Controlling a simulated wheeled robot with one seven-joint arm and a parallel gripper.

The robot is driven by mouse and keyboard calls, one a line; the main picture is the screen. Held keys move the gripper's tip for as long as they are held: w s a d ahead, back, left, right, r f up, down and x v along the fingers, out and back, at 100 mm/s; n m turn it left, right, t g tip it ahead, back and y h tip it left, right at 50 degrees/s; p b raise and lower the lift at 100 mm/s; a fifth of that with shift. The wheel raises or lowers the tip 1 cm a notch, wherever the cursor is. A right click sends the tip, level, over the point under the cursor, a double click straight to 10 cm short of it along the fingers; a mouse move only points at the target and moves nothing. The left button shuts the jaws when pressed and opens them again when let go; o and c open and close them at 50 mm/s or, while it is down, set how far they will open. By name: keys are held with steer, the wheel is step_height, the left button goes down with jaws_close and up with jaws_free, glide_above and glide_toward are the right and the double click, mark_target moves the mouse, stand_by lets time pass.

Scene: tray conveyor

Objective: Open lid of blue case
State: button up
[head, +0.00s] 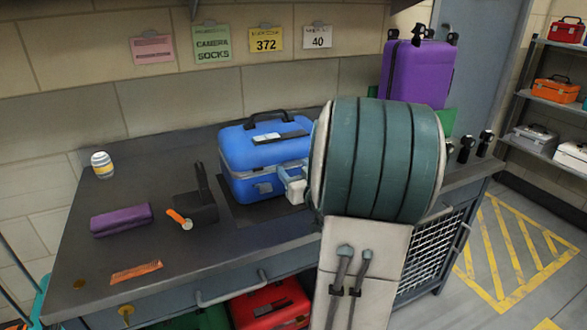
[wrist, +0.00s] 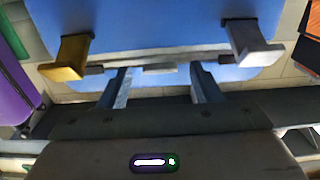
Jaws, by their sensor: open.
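The blue case (head: 235,155) stands upright on a dark mat on the workbench with its lid shut. My gripper (head: 292,188) is at the case's right front, partly hidden behind my arm. I cannot tell whether the fingers touch the case. My arm hides the case's right end.
On the workbench (head: 75,255) are a black stand (head: 197,208), an orange-handled tool (head: 180,218), a purple box (head: 121,220) and a jar (head: 102,164). A purple suitcase (head: 405,70) stands behind my arm. A red case (head: 270,306) sits below. The bench's front left is mostly clear.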

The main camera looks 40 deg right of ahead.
steer(key=shift+w+d, duration=0.1)
steer(key=shift+w, duration=0.4)
